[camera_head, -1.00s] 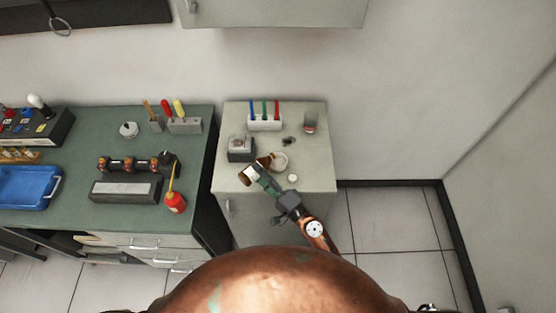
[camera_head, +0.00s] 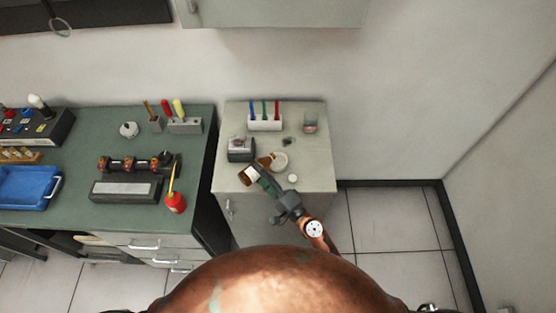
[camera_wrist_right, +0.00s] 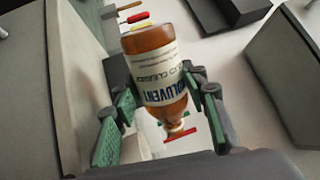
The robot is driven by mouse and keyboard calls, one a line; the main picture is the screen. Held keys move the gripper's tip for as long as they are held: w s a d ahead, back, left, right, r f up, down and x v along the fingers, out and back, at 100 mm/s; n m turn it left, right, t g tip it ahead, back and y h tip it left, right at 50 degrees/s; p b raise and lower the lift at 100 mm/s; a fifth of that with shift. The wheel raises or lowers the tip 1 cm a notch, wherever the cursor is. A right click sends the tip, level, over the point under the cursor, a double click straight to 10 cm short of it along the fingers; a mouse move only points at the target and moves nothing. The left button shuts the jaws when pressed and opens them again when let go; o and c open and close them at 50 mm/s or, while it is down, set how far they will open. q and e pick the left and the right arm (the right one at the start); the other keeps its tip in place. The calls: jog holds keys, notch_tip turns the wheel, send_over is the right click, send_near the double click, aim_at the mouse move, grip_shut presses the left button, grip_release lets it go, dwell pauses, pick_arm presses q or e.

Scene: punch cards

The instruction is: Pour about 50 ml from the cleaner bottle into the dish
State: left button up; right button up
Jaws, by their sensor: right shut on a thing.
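The brown cleaner bottle (camera_head: 245,178) has a pale label and is tilted, its neck toward the dish (camera_head: 281,161). My right gripper (camera_head: 261,174) is shut on the bottle, above the small cabinet top. In the right wrist view the amber bottle (camera_wrist_right: 148,42) lies between the green-padded fingers (camera_wrist_right: 165,108), its neck pointing down the picture. The dish is small, round and pale, right beside the bottle's neck. I cannot make out any stream or the liquid level in the dish. My left gripper is not in view.
A small white round lid (camera_head: 292,178) lies in front of the dish. A grey box-like device (camera_head: 241,150), a marker rack (camera_head: 265,123) and a glass jar (camera_head: 310,123) stand behind. The green workbench (camera_head: 100,220) is to the left.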

dwell(0.3)
jog(key=n+b, duration=0.1)
jog(key=f+n+b, duration=0.1)
jog(key=n, duration=0.1)
jog(key=shift+f+g, duration=0.15)
jog(key=shift+g, duration=0.15)
jog(key=shift+w+d+r+n+g+y+p, duration=0.1)
jog(key=shift+w+r+n+g+y+p, duration=0.1)
jog(key=shift+r+n, duration=0.25)
jog(key=shift+w+d+r+n+g+y+p, duration=0.1)
jog(key=shift+r+n+y+p, duration=0.15)
jog(key=shift+n, duration=0.3)
jog(key=shift+f+n+b, duration=0.25)
jog(key=shift+n+b, duration=0.05)
jog(key=shift+b, duration=0.25)
jog(key=shift+w+d+f+n+b, duration=0.15)
jog(key=shift+f+n+b, duration=0.1)
jog(key=shift+n+b, duration=0.35)
jog(key=shift+r, duration=0.1)
jog(key=shift+o, duration=0.2)
jog(key=shift+d, duration=0.1)
